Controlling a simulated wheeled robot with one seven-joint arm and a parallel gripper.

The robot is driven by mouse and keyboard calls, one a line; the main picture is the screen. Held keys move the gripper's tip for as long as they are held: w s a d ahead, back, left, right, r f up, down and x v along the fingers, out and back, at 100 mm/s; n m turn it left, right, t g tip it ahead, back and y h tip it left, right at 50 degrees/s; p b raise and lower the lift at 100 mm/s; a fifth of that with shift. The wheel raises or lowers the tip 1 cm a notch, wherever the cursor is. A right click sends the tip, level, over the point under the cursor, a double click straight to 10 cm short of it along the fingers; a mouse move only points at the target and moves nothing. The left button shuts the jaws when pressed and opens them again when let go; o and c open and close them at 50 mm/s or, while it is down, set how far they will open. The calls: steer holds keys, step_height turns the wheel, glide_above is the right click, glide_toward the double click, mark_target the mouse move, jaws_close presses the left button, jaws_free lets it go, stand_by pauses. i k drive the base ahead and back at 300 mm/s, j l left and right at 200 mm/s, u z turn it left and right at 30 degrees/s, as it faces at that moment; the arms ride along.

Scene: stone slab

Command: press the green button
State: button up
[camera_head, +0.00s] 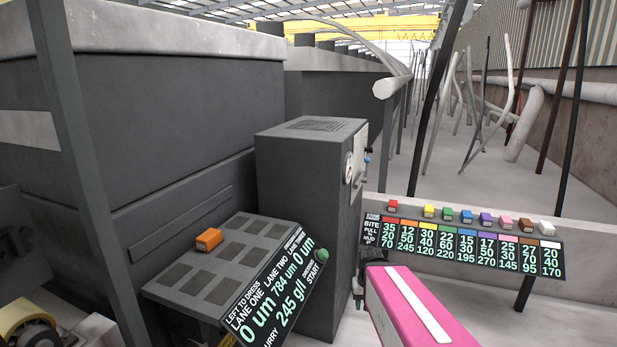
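A round green button (321,255) sits at the right end of a tilted dark display panel (262,300), beside the word START. The panel reads 0 um, 784 um and 0 um for three lanes, and 245 g/l below. My gripper (358,292) shows as a small dark shape at the end of my pink and white arm, to the right of and lower in the picture than the button. A gap shows between them in the picture. The fingers are too small and partly hidden to tell whether they are open.
An orange block (208,239) sits on a grey top with dark square pads. A tall grey cabinet (305,180) with a gauge stands behind the panel. At the right, several coloured blocks, one green (448,214), line a ledge above a number chart (460,248).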

mark_target(323, 255)
steer(key=i+l+z, duration=0.15)
steer(key=i+l, duration=0.5)
steer(key=i+l+u, duration=0.2)
steer(key=l+u, duration=0.4)
steer(key=u, duration=0.25)
steer(key=l+u, duration=0.15)
steer(key=u, duration=0.2)
steer(key=l+u, duration=0.2)
steer(key=u, duration=0.2)
steer(key=l+u, duration=0.15)
steer(key=u, duration=0.2)
steer(key=k+l+u, duration=0.25)
steer(key=l, duration=0.25)
steer(key=k+l+u, duration=0.25)
steer(key=k+l, duration=0.15)
